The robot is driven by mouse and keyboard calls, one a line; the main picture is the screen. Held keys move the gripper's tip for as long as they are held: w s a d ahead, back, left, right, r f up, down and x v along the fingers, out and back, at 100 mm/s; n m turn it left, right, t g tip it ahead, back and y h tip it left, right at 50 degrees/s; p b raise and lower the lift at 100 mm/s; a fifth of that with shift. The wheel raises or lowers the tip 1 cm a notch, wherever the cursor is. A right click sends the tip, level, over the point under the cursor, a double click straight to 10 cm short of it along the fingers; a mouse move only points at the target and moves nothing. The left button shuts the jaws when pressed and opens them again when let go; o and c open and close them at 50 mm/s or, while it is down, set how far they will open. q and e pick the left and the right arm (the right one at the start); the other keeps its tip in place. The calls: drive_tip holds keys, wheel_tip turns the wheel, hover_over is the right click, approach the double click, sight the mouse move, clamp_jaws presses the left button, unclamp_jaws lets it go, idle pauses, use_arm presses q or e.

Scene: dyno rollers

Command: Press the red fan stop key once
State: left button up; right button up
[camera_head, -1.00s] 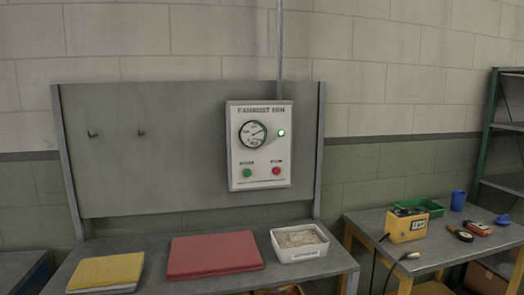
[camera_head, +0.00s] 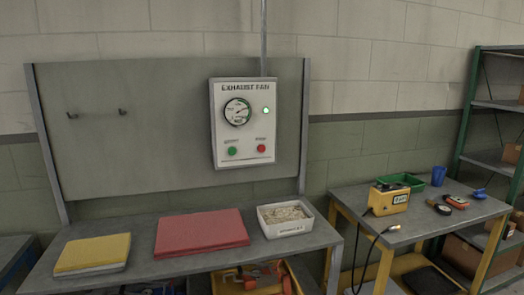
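The red stop key (camera_head: 262,148) is a small round button at the lower right of a white exhaust fan control box (camera_head: 243,158). A green key (camera_head: 232,151) sits to its left at about the same height. Above them are a round gauge (camera_head: 237,112) and a lit green lamp (camera_head: 266,110). The box is mounted on a grey back panel (camera_head: 130,150) above a workbench. Neither of my grippers shows in the head view.
The grey bench (camera_head: 190,268) below the box holds a yellow folder (camera_head: 93,252), a red folder (camera_head: 203,232) and a white tray (camera_head: 288,229). A second table (camera_head: 330,205) at the right carries a yellow device (camera_head: 388,198) and a green bin (camera_head: 402,182). Green-framed shelving (camera_head: 463,125) stands at far right.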

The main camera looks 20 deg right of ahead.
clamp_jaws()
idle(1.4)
